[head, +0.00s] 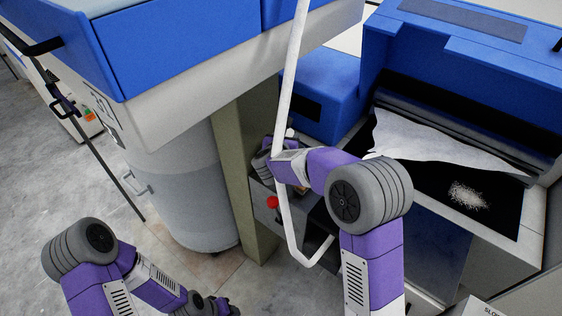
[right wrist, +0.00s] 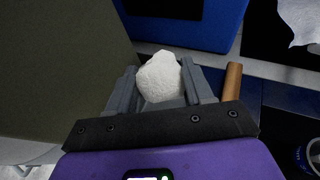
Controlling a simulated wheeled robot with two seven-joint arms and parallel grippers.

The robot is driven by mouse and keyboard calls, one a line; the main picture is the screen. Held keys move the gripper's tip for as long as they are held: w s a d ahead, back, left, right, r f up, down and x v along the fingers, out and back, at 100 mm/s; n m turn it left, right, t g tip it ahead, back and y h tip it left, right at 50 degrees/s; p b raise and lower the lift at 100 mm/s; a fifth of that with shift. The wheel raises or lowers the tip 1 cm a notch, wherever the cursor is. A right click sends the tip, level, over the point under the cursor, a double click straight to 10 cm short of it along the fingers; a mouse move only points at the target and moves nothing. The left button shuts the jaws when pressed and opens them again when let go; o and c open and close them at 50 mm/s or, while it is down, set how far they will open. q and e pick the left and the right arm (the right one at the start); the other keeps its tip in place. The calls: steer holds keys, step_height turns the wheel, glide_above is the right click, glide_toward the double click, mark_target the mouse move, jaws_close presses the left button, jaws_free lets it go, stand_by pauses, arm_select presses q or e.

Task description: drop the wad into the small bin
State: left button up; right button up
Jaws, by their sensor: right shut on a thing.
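The wad (right wrist: 160,82) is a lumpy white piece between the two grey fingers of my right gripper (right wrist: 159,70) in the right wrist view. The right gripper is shut on it. In the head view my right gripper (head: 263,162) is by the olive post, partly hidden behind a white bent tube and my own wrist. My left gripper (head: 212,307) is low in the head view, cut by the bottom edge; its fingers are too unclear to judge. I cannot make out the small bin for certain in either view.
A large grey drum (head: 185,185) stands left of the olive post (head: 238,180). A red knob (head: 272,202) sits on a grey panel below my right gripper. A blue machine (head: 460,60) with a white fibre sheet (head: 430,143) and white fluff (head: 467,195) is at right.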

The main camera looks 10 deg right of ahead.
steer(key=o, duration=1.1)
steer(key=v, duration=0.7)
steer(key=shift+s+a+r, duration=0.1)
steer(key=shift+s+r, duration=0.05)
steer(key=shift+s, duration=0.1)
